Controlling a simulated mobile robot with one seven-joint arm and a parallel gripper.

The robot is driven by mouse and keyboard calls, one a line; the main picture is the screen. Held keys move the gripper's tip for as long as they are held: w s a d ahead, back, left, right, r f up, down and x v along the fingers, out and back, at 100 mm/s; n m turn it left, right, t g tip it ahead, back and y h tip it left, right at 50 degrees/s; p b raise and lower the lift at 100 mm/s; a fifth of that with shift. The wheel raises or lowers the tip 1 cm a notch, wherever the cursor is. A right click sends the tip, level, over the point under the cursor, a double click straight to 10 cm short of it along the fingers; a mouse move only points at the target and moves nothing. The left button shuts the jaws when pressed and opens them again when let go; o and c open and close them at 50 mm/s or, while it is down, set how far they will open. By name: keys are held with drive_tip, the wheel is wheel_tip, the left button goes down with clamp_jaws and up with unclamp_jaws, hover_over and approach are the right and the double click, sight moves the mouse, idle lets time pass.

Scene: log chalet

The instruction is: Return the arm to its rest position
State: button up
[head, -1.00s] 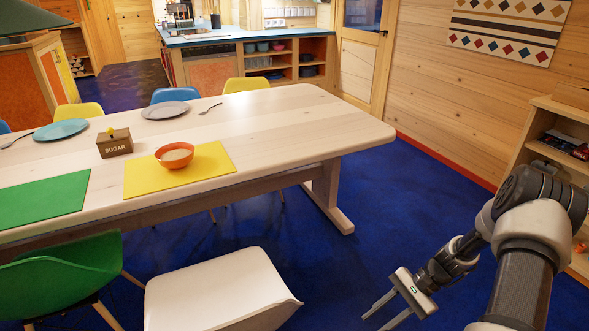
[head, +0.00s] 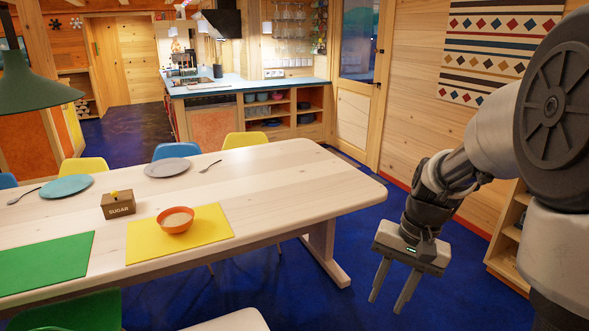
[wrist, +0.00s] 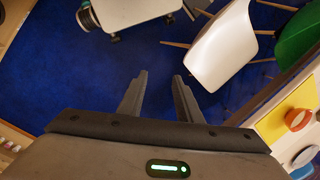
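My gripper (head: 392,288) hangs over the blue floor at the right of the head view, fingers pointing down. It is to the right of the wooden table's end and touches nothing. In the wrist view its two fingers (wrist: 158,90) stand apart with only blue floor between them, so it is open and empty. My arm is bent at the right edge of the head view.
The long table (head: 290,185) bears an orange bowl (head: 175,225) on a yellow mat (head: 215,228) and a sugar box (head: 118,205). A white chair (wrist: 222,50) stands near. Wooden shelves (head: 508,245) are behind my arm at the right.

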drive_tip(key=s+a+r+n+t+p, duration=0.1)
drive_tip(key=s+r+t+p, duration=0.1)
drive_tip(key=r, duration=0.6)
drive_tip(key=s+a+r+n+t+h+p, duration=0.1)
drive_tip(key=s+a+r+n+t+p, duration=0.1)
drive_tip(key=s+r+p, duration=0.3)
drive_tip(key=s+a+r+n+t+h+p, duration=0.1)
drive_tip(key=s+a+r+n+p, duration=0.1)
drive_tip(key=s+r, duration=0.4)
wheel_tip(320, 180, up, 6)
drive_tip(key=shift+f+t+p, duration=0.2)
drive_tip(key=shift+t+p, duration=0.2)
drive_tip(key=shift+p, duration=0.35)
